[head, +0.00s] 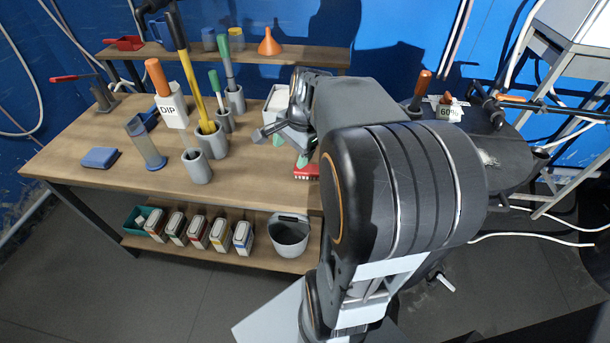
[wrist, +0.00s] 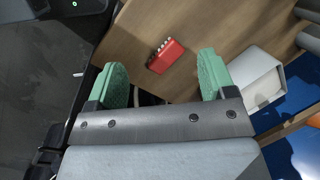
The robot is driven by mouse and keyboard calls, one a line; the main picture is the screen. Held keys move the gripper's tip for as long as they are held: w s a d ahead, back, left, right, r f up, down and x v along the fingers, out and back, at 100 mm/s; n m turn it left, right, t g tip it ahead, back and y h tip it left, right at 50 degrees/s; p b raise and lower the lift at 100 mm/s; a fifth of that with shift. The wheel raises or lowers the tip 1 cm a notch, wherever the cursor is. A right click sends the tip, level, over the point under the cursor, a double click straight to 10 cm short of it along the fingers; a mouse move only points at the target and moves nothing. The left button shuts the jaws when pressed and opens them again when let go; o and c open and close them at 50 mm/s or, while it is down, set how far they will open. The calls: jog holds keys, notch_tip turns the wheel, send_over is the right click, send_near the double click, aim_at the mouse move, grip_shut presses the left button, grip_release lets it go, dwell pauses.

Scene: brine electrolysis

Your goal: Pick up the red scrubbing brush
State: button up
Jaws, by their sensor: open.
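The red scrubbing brush (head: 306,172) lies on the wooden workbench near its front right edge, partly hidden by my arm in the head view. In the wrist view the brush (wrist: 166,57) is a small red block with pale bristle tufts along one end. My gripper (wrist: 162,72) is open and empty, with its two green fingertips spread apart. The brush shows between and beyond the fingertips, on the bench below. In the head view my gripper (head: 290,150) hangs above the bench close to the brush, mostly hidden by my arm.
A white box (wrist: 258,80) stands beside the right finger in the wrist view. Grey holders with tools, such as the yellow-handled one (head: 207,140), stand to the left. A dark round drum (head: 500,150) stands at the right.

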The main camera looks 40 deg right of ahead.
jog(key=w+d+f+m+y+b, duration=0.1)
jog(key=d+f+m, duration=0.1)
jog(key=d+m, duration=0.35)
jog(key=w+d+f+m+y+b, duration=0.1)
jog(key=d+f+m, duration=0.2)
jog(key=d+m, duration=0.3)
jog(key=t, duration=0.1)
send_over(309, 168)
jog(key=s+d, duration=0.2)
jog(key=shift+n, duration=0.25)
jog(key=f, duration=0.6)
jog(key=shift+w+b, duration=0.25)
jog(key=shift+b, duration=0.1)
jog(key=shift+b+x, duration=0.35)
jog(key=shift+x, duration=3)
jog(key=shift+a, duration=0.15)
jog(key=c, duration=1)
